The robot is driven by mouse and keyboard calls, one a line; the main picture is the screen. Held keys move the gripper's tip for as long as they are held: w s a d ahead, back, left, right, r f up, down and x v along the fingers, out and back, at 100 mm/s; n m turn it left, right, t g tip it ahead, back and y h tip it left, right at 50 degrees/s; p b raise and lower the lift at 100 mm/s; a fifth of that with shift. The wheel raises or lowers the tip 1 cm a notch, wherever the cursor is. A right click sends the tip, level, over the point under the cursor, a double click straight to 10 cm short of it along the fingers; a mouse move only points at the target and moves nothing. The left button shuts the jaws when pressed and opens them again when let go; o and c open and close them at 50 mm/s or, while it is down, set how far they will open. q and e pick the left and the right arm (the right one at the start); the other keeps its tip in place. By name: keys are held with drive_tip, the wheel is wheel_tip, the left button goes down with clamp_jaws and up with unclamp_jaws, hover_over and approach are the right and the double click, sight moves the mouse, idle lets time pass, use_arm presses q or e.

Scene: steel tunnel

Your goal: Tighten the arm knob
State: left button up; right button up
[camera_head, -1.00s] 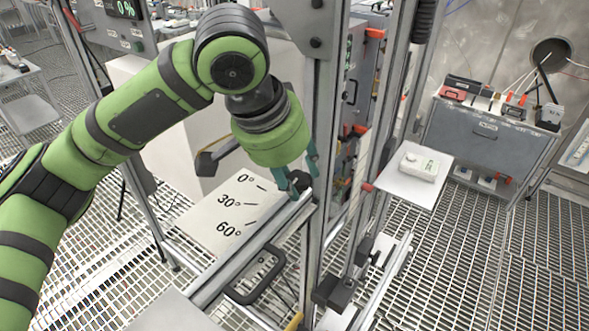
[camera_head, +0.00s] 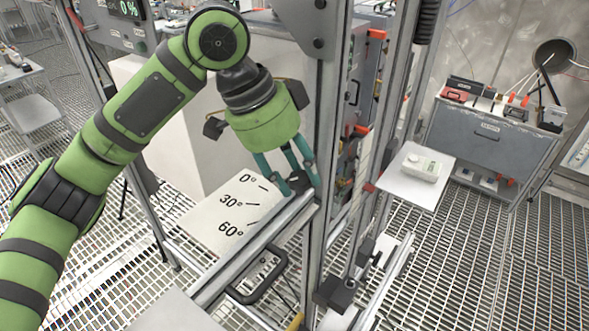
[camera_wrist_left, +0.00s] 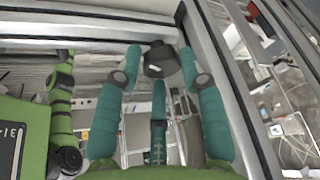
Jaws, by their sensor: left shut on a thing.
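The arm knob (camera_head: 299,182) is a small dark knob at the corner where the metal rail meets the upright post. It also shows as a black knob (camera_wrist_left: 160,60) in the left wrist view, between the teal fingertips. My left gripper (camera_head: 296,188) points down at the knob, its teal fingers shut around it. The fingers hide part of the knob in the head view. A white angle plate (camera_head: 205,222) marked 0°, 30° and 60° lies just left of the knob. My right gripper is not in view.
The metal rail (camera_head: 245,256) runs from the knob to the lower left. A tall metal post (camera_head: 325,100) stands close right of my gripper. A small white shelf (camera_head: 400,188) holds a white device (camera_head: 421,167). A grey cabinet (camera_head: 483,140) stands at the right.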

use_arm(q)
drive_tip(key=shift+w+r+m, duration=0.2)
drive_tip(key=shift+r+m, duration=0.1)
drive_tip(key=shift+m, duration=0.3)
drive_tip(key=o, duration=1.1)
drive_tip(key=shift+f+g, duration=0.15)
drive_tip(key=shift+g, duration=0.15)
drive_tip(key=v, duration=1.2)
